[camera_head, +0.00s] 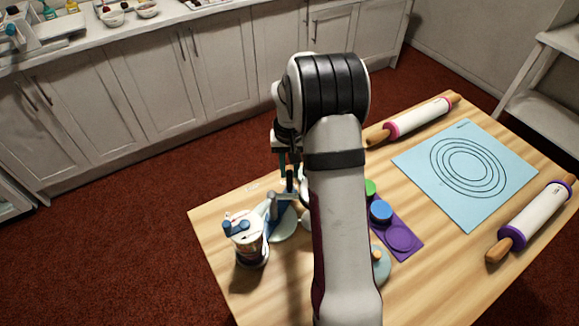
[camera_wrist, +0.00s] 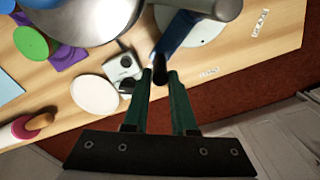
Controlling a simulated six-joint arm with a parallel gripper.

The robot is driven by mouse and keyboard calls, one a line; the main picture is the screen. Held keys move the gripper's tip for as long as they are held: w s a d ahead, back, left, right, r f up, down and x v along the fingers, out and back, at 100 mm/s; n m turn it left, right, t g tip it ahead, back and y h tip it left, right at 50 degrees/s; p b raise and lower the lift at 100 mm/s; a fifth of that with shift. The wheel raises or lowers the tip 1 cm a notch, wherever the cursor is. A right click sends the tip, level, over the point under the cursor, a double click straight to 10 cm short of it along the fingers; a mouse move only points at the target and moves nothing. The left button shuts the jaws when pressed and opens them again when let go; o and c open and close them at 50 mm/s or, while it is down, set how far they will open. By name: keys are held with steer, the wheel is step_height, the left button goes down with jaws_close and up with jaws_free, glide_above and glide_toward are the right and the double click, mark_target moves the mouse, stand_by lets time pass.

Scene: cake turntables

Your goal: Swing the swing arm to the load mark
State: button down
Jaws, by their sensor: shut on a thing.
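The blue swing arm (camera_head: 272,212) reaches over a pale round plate (camera_head: 285,231) near the table's left side. In the wrist view the blue swing arm (camera_wrist: 177,33) runs down to a dark upright post at its end. My gripper (camera_wrist: 160,78), with green fingers, is shut on that post; in the head view my gripper (camera_head: 288,172) is partly hidden by my arm. Two small white labels lie on the wood, one near my fingertips (camera_wrist: 209,72) and one farther right (camera_wrist: 260,22). I cannot read which is the load mark.
A white canister (camera_head: 245,238) with a blue top stands left of the plate. A purple mat (camera_head: 410,252) with coloured discs, a blue mat (camera_head: 425,165) and two rolling pins (camera_head: 418,118) (camera_head: 535,215) lie right. A white disc (camera_wrist: 95,91) lies beside my fingers.

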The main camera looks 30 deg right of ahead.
steer(key=shift+w+a, duration=1)
steer(key=shift+w, duration=0.05)
steer(key=shift+w+a, duration=0.4)
steer(key=shift+a, duration=0.2)
steer(key=shift+w+a, duration=0.35)
steer(key=shift+a, duration=0.35)
